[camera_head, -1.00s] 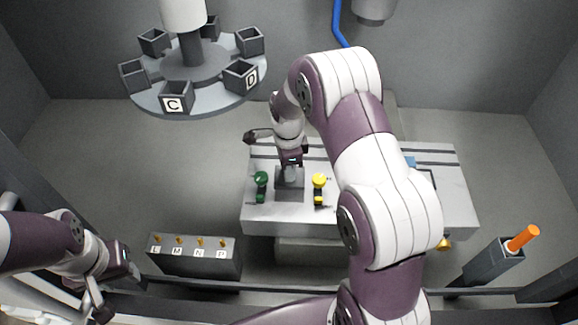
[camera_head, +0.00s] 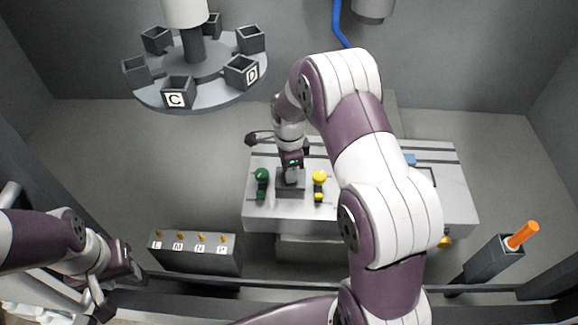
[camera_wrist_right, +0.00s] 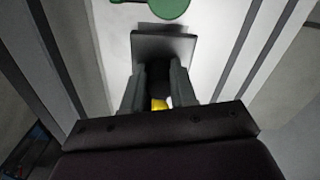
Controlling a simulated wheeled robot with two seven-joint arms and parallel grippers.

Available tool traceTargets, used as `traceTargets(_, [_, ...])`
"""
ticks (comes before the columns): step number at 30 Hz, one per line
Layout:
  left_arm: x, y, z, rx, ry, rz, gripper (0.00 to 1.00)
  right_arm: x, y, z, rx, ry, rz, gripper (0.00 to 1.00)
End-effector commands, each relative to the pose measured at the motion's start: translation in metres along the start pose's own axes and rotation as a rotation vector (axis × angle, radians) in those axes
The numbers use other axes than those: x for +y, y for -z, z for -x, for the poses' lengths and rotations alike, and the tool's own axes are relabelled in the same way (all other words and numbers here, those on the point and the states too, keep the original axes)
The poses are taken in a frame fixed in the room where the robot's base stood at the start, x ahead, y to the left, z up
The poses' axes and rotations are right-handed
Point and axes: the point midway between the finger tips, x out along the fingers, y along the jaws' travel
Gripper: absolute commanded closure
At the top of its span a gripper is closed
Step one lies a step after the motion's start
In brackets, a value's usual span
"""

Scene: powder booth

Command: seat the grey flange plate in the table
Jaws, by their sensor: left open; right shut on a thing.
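The grey flange plate (camera_head: 282,188) is at the front of the table (camera_head: 350,215), between a green-knobbed clamp (camera_head: 261,176) and a yellow-knobbed clamp (camera_head: 319,178). My right gripper (camera_head: 290,176) is above it, shut on the plate's upright middle part. In the right wrist view, the gripper's fingers (camera_wrist_right: 160,82) close on a dark part, with the grey plate (camera_wrist_right: 150,44) beyond them. I cannot tell whether the plate touches the table or sits in a recess. My left gripper (camera_head: 128,272) is open and empty at the lower left, away from the table.
A carousel (camera_head: 215,92) with several dark boxes, some lettered, hangs at the upper left. A block (camera_head: 195,257) with several brass pegs stands left of the table. A grey holder (camera_head: 490,262) with an orange rod (camera_head: 522,235) stands at the right. My right arm hides part of the table.

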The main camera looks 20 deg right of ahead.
Motion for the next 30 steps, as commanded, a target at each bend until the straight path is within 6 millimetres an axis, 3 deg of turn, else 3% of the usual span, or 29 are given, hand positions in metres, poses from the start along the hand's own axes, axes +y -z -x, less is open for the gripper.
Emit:
traceTargets(6, [0.0,-0.001,-0.008,0.0,0.0,0.0,0.57,0.004,0.0,-0.012,0.0,-0.001,0.0,1.0])
traceTargets(17, [0.0,-0.001,-0.008,0.0,0.0,0.0,0.57,0.004,0.001,-0.014,0.0,0.0,0.0,1.0])
traceTargets(30, [0.0,-0.002,-0.019,0.0,0.0,0.0,0.57,-0.002,0.0,-0.031,0.0,0.001,0.0,1.0])
